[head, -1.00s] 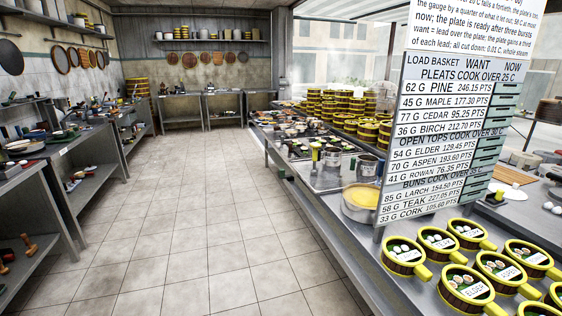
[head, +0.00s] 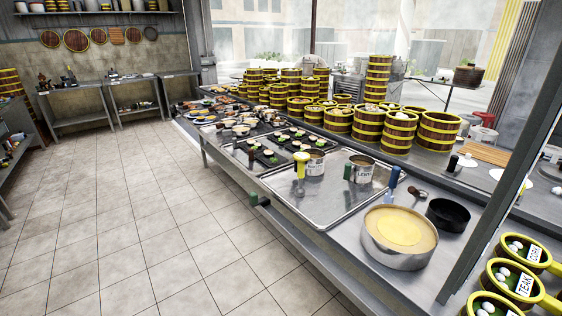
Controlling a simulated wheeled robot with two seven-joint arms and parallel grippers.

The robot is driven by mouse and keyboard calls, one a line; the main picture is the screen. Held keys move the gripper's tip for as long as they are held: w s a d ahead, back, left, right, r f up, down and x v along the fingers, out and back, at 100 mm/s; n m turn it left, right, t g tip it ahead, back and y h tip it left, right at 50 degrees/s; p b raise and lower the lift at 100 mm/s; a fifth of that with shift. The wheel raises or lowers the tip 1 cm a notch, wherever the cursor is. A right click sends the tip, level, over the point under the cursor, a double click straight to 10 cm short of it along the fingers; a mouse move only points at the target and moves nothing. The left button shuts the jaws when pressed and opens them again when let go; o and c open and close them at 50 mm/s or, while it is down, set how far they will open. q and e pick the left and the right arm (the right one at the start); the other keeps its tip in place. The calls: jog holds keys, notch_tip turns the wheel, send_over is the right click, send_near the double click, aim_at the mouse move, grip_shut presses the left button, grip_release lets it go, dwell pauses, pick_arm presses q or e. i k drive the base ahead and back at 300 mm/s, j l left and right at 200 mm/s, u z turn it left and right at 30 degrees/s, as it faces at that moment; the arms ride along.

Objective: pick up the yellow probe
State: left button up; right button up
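What looks like the yellow probe (head: 301,166) stands upright on a metal tray (head: 285,196) on the long counter at the right, beside a labelled metal can (head: 316,165). Its yellow top and upper part show; I cannot tell whether it leans on the can or stands apart. A green-handled item (head: 347,172) stands by a second labelled can (head: 361,170), and a blue-handled item (head: 393,178) is to its right. Neither of my grippers is in view.
A round pan with yellow contents (head: 399,235) and a black bowl (head: 447,214) stand to the right of the tray. Stacked yellow-banded steamers (head: 398,132) line the back. A dark post (head: 500,200) rises at the right. The tiled floor (head: 130,230) is clear.

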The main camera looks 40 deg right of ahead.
aim_at(301, 157)
jog(key=i+z, duration=0.1)
jog(key=i, duration=0.35)
jog(key=i+j+z, duration=0.1)
jog(key=i, duration=0.4)
jog(key=i+j+z, duration=0.1)
jog(key=i, duration=0.35)
jog(key=i+j, duration=0.2)
jog(key=i, duration=0.25)
jog(key=i+j+z, duration=0.15)
jog(key=i, duration=0.3)
jog(key=i+j+z, duration=0.1)
jog(key=i+j, duration=0.15)
jog(key=i, duration=0.2)
